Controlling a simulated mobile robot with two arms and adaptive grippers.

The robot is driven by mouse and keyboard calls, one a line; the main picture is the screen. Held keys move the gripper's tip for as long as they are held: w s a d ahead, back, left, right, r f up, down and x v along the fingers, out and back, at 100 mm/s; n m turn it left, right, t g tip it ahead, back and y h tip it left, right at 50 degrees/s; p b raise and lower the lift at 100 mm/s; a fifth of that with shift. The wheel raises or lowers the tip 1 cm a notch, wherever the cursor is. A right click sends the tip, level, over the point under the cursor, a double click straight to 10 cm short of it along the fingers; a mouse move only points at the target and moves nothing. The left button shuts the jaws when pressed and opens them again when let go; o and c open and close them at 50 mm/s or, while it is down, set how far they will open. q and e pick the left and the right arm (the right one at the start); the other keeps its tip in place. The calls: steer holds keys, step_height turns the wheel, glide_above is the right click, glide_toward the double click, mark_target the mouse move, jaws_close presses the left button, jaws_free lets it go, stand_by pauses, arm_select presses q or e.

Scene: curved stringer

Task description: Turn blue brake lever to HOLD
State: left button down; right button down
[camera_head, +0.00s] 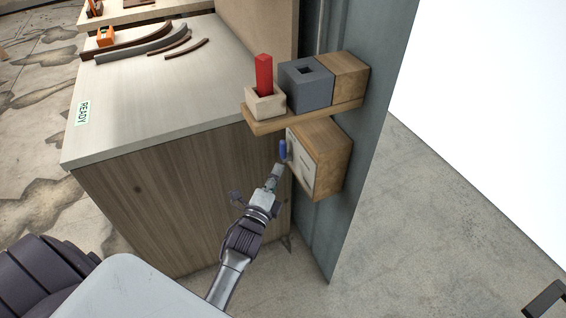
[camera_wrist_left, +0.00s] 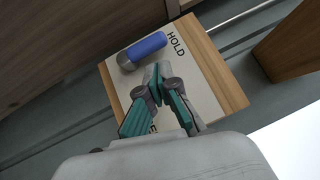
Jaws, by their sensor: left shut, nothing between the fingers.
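The blue brake lever (camera_head: 283,149) sits on the pale face plate of a wooden box (camera_head: 329,158). In the left wrist view the blue lever (camera_wrist_left: 147,46) extends from a grey round pivot, its free end close to the printed word HOLD (camera_wrist_left: 176,45). Another label lower on the plate is mostly hidden by my fingers. My left gripper (camera_head: 278,170) is just below the lever in the head view. In the left wrist view my left gripper (camera_wrist_left: 158,72) is shut and empty, over the plate beside the lever; contact cannot be told.
A shelf (camera_head: 300,117) above the box carries a pale holder (camera_head: 266,102) with a red block (camera_head: 264,75) and a grey block (camera_head: 306,85). A bench (camera_head: 170,90) with curved strips stands left. A grey post (camera_head: 345,205) stands behind the box.

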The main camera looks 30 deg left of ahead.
arm_select(q)
steer(key=s+f, duration=0.1)
steer(key=s, duration=0.5)
steer(key=shift+s+d, duration=0.25)
steer(key=shift+d, duration=0.2)
arm_select(e)
steer(key=shift+s, duration=0.1)
arm_select(q)
steer(key=shift+f, duration=0.1)
